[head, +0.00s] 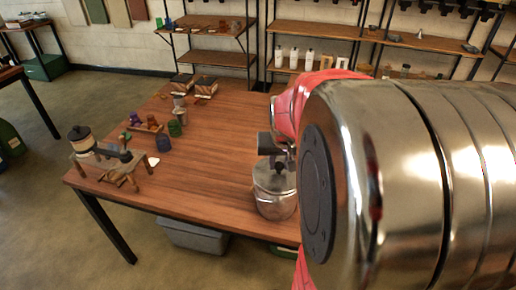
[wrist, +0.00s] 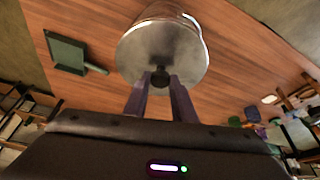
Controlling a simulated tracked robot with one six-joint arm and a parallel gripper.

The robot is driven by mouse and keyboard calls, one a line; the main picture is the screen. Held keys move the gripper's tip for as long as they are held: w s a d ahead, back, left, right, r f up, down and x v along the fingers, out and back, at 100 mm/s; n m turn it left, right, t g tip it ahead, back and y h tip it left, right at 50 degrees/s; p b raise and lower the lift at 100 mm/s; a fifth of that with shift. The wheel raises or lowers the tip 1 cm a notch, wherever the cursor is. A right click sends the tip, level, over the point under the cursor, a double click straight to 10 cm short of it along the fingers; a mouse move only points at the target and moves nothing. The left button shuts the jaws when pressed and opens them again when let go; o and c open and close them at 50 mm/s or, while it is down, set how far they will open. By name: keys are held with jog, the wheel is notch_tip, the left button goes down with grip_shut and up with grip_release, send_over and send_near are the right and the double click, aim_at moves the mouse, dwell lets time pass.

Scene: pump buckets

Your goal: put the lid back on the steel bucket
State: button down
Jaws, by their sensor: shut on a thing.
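The steel bucket (head: 275,205) stands upright near the front edge of the wooden table, partly hidden by my arm. Its round steel lid (head: 270,182) is over the bucket's mouth and looks level; I cannot tell whether it is fully seated. In the wrist view the lid (wrist: 150,48) covers the mouth, with the bucket's side (wrist: 178,12) showing beyond it. My gripper (wrist: 160,84) is shut on the lid's dark knob (wrist: 160,73), one finger on each side. In the head view my gripper (head: 280,158) is above the lid, its fingers mostly hidden.
A dark green flat tool with a handle (wrist: 68,54) lies beside the bucket. A hand-cranked device (head: 100,150) stands at the table's left end, with small coloured objects (head: 150,125) behind it. The table's middle is clear. A grey bin (head: 195,235) is below the table's front edge.

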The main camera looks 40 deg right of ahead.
jog(key=shift+f, duration=0.25)
dwell(0.5)
jog(key=c, duration=0.9)
grip_release()
jog(key=shift+r, duration=0.1)
jog(key=shift+r, duration=3.4)
jog(key=shift+c, duration=0.6)
grip_shut()
